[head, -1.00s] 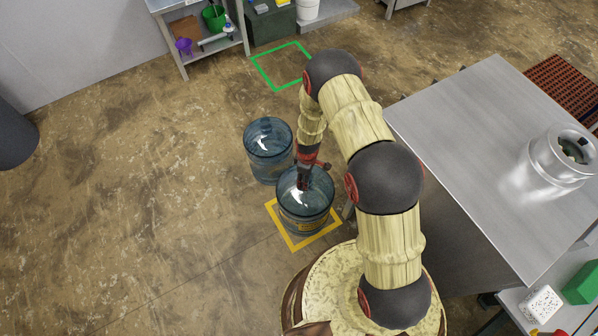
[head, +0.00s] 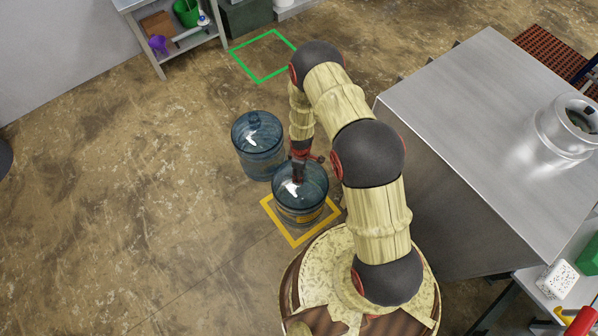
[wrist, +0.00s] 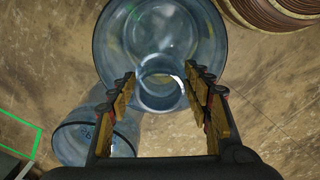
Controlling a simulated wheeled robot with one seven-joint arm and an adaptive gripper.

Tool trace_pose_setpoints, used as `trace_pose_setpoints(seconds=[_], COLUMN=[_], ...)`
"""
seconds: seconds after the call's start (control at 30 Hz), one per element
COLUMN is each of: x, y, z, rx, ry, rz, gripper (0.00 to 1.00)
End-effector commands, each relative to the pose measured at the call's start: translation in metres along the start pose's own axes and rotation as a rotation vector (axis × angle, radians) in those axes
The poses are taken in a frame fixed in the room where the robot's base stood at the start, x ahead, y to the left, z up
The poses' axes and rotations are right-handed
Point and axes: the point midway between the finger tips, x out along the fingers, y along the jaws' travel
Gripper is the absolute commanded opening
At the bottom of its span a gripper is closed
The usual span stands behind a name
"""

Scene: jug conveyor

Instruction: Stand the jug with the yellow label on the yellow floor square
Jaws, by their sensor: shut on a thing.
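A clear blue jug with a yellow label (head: 299,196) stands upright over the yellow floor square (head: 292,243). It covers the back part of the square, and the front corner shows bare. Whether its base touches the floor I cannot tell. My gripper (head: 299,167) is shut on this jug's neck from above. In the wrist view the neck (wrist: 160,92) lies between the two fingers (wrist: 168,86), with the jug body around it.
A second blue jug (head: 258,150) stands close behind and to the left. A green floor square (head: 262,55) lies empty farther back. A steel table (head: 470,130) with a metal keg (head: 568,128) is at right. Floor at left is clear.

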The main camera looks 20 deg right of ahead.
Motion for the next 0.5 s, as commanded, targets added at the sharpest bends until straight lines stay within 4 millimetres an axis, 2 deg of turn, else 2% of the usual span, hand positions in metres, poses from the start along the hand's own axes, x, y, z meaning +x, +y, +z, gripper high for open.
trace_pose_setpoints(seconds=[0.17, 0.2, 0.5], x=[0.0022, 0.0028, 0.0021], y=[0.0002, -0.0008, -0.0008], z=[-0.0005, 0.0002, 0.0001], rx=[0.0, 0.0, 0.0], ry=[0.0, -0.001, -0.001], rz=[0.0, -0.001, -0.001], gripper=[0.0, 0.51, 0.68])
